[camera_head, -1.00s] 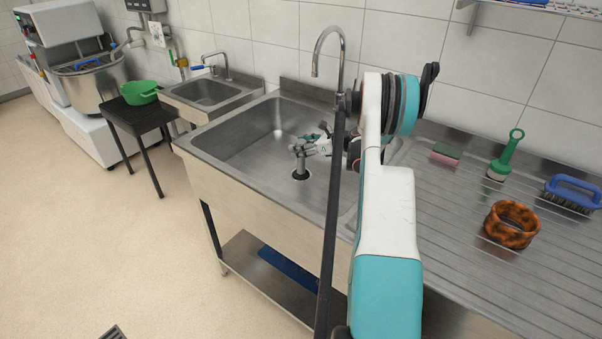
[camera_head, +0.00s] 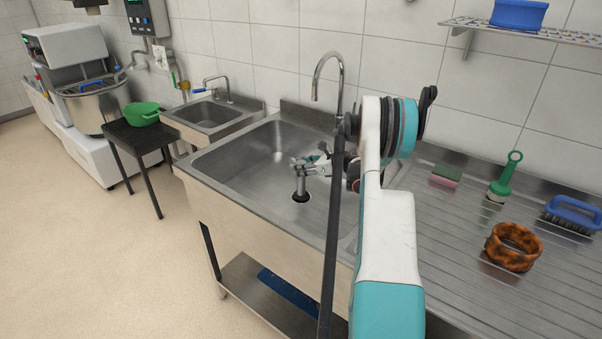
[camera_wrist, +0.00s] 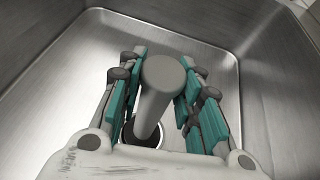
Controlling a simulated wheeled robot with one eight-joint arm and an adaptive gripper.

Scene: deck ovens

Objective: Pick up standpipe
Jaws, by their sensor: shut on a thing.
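The standpipe (camera_head: 302,181) is a grey upright tube in the large steel sink, over the dark drain hole (camera_head: 300,197). In the wrist view the standpipe (camera_wrist: 158,95) has a rounded top and runs down to the dark drain (camera_wrist: 142,135). My gripper (camera_head: 308,161) is at the upper part of the standpipe, low inside the sink. Its teal-padded fingers (camera_wrist: 162,85) lie on both sides of the tube and are shut on it. Whether the standpipe's lower end is seated in the drain or just clear of it I cannot tell.
The sink's walls (camera_head: 235,150) surround my gripper. A tall curved tap (camera_head: 329,60) rises behind it. On the drainboard at right are a sponge (camera_head: 446,175), a green-handled brush (camera_head: 505,178), a blue brush (camera_head: 572,214) and a brown ring (camera_head: 513,246). A small basin (camera_head: 210,112) is at left.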

